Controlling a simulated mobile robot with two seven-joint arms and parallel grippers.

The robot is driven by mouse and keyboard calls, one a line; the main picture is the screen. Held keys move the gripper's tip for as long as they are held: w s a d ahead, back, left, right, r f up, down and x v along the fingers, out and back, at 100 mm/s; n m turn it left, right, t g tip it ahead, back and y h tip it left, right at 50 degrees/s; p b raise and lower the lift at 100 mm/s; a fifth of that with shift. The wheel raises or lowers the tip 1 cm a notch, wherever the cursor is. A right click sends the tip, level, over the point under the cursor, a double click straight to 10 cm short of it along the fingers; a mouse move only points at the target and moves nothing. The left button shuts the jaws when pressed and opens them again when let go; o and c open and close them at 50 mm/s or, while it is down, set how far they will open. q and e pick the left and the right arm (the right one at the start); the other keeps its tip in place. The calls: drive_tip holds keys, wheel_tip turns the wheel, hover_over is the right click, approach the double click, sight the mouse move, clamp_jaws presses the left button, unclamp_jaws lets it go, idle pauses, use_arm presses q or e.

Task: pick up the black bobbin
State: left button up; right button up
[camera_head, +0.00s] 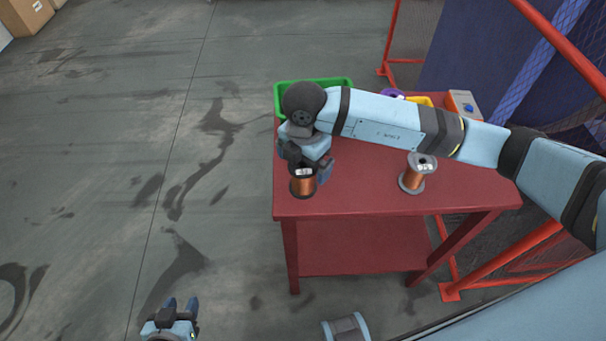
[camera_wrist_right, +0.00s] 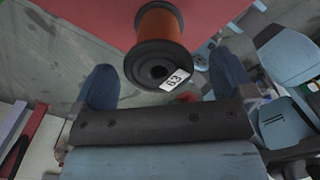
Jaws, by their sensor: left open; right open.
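The black bobbin (camera_head: 303,188), with dark flanges and copper-coloured wire, stands near the front left corner of the red table. In the right wrist view the bobbin (camera_wrist_right: 160,55) shows its black end with a hole and a white label reading 63. My right gripper (camera_head: 308,167) is open just behind the bobbin in the head view. In the wrist view its blue fingers (camera_wrist_right: 165,80) lie to either side of the bobbin's near end, with gaps on both sides. My left gripper (camera_head: 181,306) is open and empty, low over the floor at the bottom left.
A second bobbin (camera_head: 414,175) with grey flanges stands on the red table (camera_head: 365,195) to the right. A green bin (camera_head: 336,83), a yellow item (camera_head: 420,101) and a grey box (camera_head: 463,103) are at the back. Red fence posts (camera_head: 391,35) stand behind. The floor left is clear.

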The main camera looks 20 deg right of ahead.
wheel_tip(320, 180, down, 4)
drive_tip(key=shift+a+r, duration=0.1)
drive_tip(key=shift+r, duration=0.15)
drive_tip(key=c, duration=1.4)
drive_tip(key=shift+o, duration=0.2)
drive_tip(key=shift+r, duration=0.1)
